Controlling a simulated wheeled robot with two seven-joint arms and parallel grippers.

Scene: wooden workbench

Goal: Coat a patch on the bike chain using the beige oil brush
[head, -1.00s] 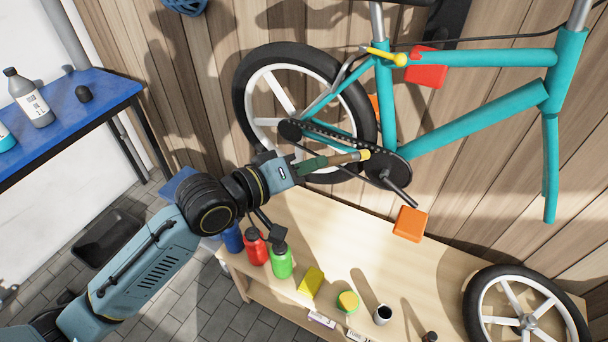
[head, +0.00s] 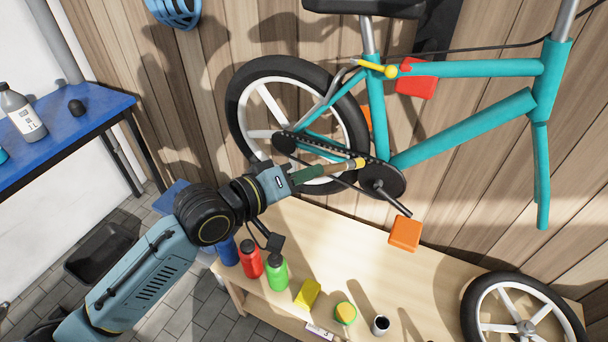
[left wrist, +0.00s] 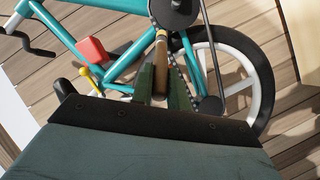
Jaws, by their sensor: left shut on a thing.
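A teal bike hangs against the plank wall above the bench. Its dark chain (head: 325,148) runs from the rear sprocket to the chainring (head: 384,181); in the left wrist view the chain (left wrist: 182,75) lies right beside the brush. My left gripper (head: 309,174) is shut on the beige oil brush (head: 340,166), held by its handle. The brush (left wrist: 161,50) points at the chainring side, its yellowish tip (head: 359,163) at or very near the chain's front end. Whether the tip touches cannot be told. My right gripper is not in view.
The wooden bench (head: 350,255) below holds a red bottle (head: 250,259), a green bottle (head: 277,272), a yellow block (head: 307,293) and a small cup (head: 381,324). A loose wheel (head: 525,320) lies at right. A blue table (head: 70,125) stands left.

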